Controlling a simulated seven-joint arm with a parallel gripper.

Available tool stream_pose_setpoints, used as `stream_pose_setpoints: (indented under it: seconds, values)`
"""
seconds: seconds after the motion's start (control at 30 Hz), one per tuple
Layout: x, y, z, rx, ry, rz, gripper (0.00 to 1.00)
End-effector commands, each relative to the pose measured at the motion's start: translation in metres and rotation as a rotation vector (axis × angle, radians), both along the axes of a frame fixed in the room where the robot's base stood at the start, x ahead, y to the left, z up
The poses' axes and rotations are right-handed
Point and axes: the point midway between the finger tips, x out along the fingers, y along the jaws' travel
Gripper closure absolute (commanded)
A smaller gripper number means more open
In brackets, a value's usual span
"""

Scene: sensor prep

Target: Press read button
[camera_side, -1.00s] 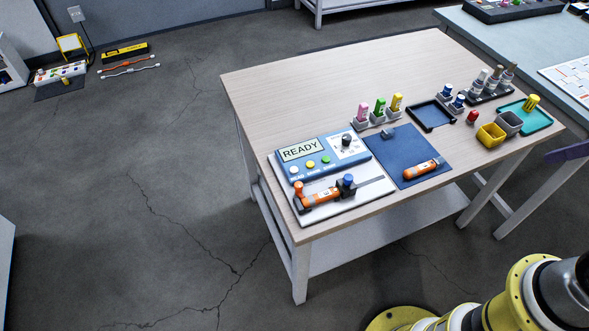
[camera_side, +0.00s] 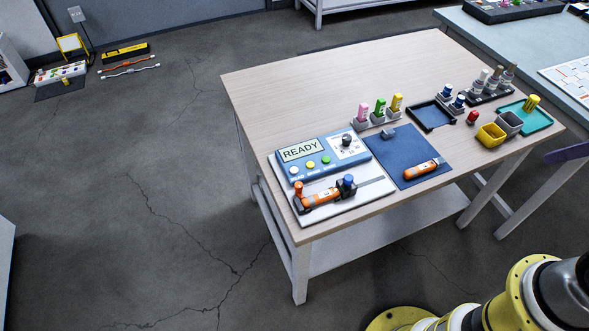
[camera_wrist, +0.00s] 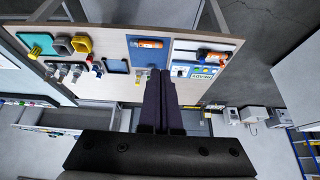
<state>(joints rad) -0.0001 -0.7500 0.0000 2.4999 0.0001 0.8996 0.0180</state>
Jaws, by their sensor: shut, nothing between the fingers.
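A blue reader box (camera_side: 345,164) sits at the near left of the wooden table, its screen (camera_side: 301,149) showing READY. Three buttons line its front: a white button (camera_side: 294,170) with lettering below that looks like READ, a yellow button (camera_side: 311,164) and a green button (camera_side: 326,160). An orange sensor (camera_side: 322,196) lies in a holder in front of the box. In the wrist view, my gripper (camera_wrist: 160,73) is shut and empty, its dark fingers pointing toward the table. The reader (camera_wrist: 196,70) shows right of the fingertips, its buttons too small to tell.
Right of the reader lies a blue mat (camera_side: 400,150) with another orange sensor (camera_side: 421,169). Pink, green and yellow pieces stand in holders (camera_side: 380,116) behind it. A dark tray (camera_side: 432,115), a yellow bin (camera_side: 490,136) and a teal tray (camera_side: 535,120) are farther right. The table's far left is clear.

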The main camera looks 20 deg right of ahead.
Motion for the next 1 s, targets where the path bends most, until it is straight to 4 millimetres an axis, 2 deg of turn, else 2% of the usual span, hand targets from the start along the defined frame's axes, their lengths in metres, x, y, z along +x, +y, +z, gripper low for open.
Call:
stream_pose_setpoints:
  seconds: [0.13, 0.27, 0.5, 0.63, 0.73, 0.83, 1.0]
  values:
    - [0.011, 0.004, 0.007, 0.079, -0.058, -0.105, 1.0]
    - [0.045, 0.016, 0.042, 0.288, -0.207, -0.286, 1.0]
    - [0.133, 0.046, 0.099, 0.768, -0.331, -0.616, 1.0]
    - [0.187, 0.064, 0.116, 1.023, -0.327, -0.796, 1.0]
    - [0.229, 0.079, 0.119, 1.204, -0.301, -0.942, 1.0]
    - [0.268, 0.095, 0.112, 1.355, -0.266, -1.085, 1.0]
    - [0.324, 0.126, 0.077, 1.536, -0.202, -1.316, 1.0]
